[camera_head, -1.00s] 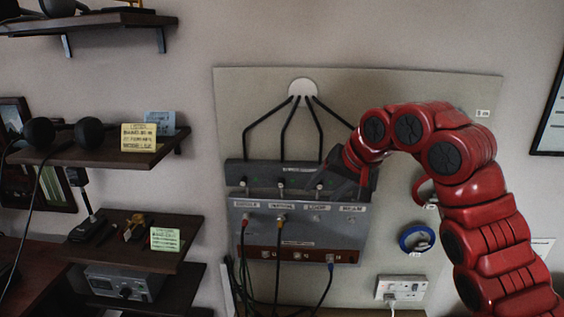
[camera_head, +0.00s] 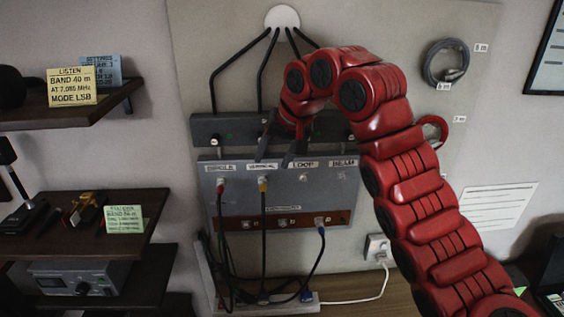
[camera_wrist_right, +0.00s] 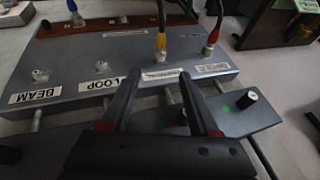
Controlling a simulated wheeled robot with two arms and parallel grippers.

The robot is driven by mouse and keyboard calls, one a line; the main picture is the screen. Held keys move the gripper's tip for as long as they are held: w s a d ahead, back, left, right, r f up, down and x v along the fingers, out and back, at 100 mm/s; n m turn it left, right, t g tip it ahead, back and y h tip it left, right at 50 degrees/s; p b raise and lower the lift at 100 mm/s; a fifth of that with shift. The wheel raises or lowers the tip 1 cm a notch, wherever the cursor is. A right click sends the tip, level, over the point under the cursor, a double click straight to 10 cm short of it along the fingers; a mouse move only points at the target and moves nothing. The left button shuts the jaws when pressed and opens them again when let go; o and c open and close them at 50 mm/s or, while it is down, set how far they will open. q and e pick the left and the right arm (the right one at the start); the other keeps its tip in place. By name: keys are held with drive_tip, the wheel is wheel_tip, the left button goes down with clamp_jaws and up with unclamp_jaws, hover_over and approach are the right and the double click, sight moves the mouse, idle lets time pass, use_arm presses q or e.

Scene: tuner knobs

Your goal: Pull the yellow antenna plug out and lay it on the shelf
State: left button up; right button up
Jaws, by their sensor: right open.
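The yellow antenna plug (camera_head: 262,187) sits in the socket under the second label of the grey panel (camera_head: 235,205), with a black cable hanging down from it. It also shows in the right wrist view (camera_wrist_right: 161,42), upright in its socket. My right gripper (camera_head: 275,150) is open and empty, above the yellow plug and in front of the upper dark strip. In the right wrist view its two fingers (camera_wrist_right: 165,70) point towards the panel, with the yellow plug beyond the tips. The shelf (camera_head: 80,235) is at the lower left. My left gripper is not in view.
A red plug (camera_head: 220,187) sits left of the yellow one, and a blue plug (camera_head: 319,222) sits lower right. The shelf carries a green note (camera_head: 124,219) and small items. A radio (camera_head: 80,279) stands below. Black cables hang beneath the panel.

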sight(264, 179)
drive_tip(key=p+x, duration=0.2)
drive_tip(key=x, duration=0.5)
drive_tip(key=shift+f, duration=0.35)
clamp_jaws()
